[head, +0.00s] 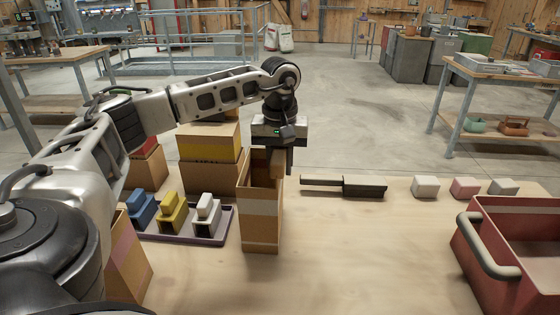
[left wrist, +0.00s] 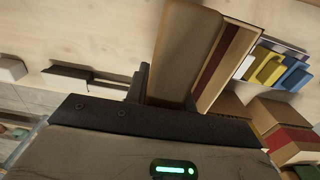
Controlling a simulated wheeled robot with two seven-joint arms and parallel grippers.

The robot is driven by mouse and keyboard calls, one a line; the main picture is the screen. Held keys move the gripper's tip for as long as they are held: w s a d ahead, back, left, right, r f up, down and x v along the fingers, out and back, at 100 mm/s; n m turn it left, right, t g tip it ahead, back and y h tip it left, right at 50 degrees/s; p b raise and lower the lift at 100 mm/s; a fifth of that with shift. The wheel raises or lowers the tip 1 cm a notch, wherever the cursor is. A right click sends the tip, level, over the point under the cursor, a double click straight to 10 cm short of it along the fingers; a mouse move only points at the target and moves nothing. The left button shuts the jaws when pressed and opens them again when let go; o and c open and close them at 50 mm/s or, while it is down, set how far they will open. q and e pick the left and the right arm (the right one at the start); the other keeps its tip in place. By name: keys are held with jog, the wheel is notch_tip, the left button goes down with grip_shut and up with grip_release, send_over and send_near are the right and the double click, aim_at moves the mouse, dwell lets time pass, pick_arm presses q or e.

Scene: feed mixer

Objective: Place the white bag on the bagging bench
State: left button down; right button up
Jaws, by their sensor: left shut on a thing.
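My right gripper is not in view.
A tray (head: 230,222) with blue, yellow and white blocks is left of the bag. Other banded boxes stand behind and left. A dark flat tool (head: 365,189), small blocks (head: 425,187) and a red bin (head: 525,235) are on the right. The front middle tabletop is clear.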

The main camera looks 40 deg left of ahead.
pick_arm(q)
jog(key=shift+f, duration=0.1)
jog(key=c, duration=1.2)
grip_release()
notch_tip(320, 180, up, 12)
jog(key=shift+r, duration=0.15)
jog(key=shift+s, duration=0.1)
